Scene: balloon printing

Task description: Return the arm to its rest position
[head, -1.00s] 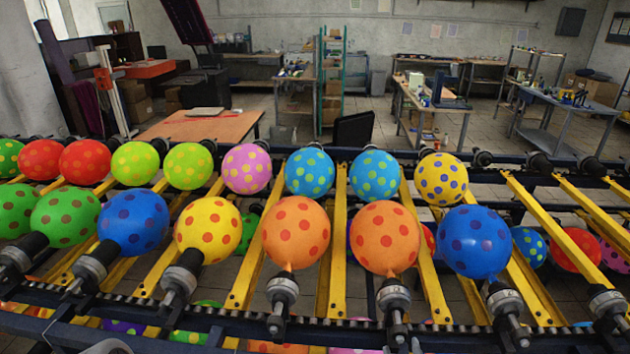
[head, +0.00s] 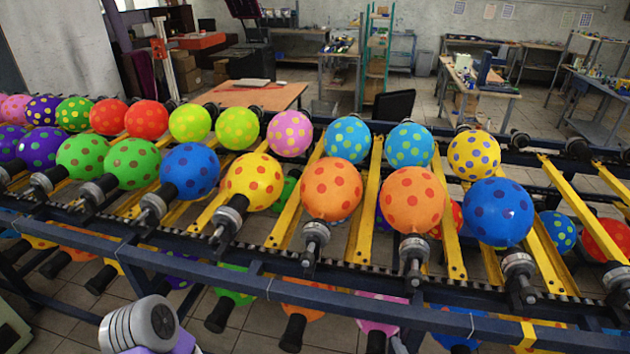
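In front of me is a balloon rack with dark blue rails (head: 370,302) and slanted yellow bars (head: 368,215). Dotted balloons sit along it in two upper rows, among them a blue one (head: 498,212), two orange ones, one of them nearer the middle (head: 331,189), and a yellow one (head: 252,182). The front-row balloons sit on dark and metal holders (head: 315,240).
More balloons hang below the rack, such as a green one (head: 233,285). A grey rounded part (head: 140,322) with purple below it is at the lower left; I cannot tell what it is. A wooden table (head: 250,95) and shelves stand behind, with open floor between.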

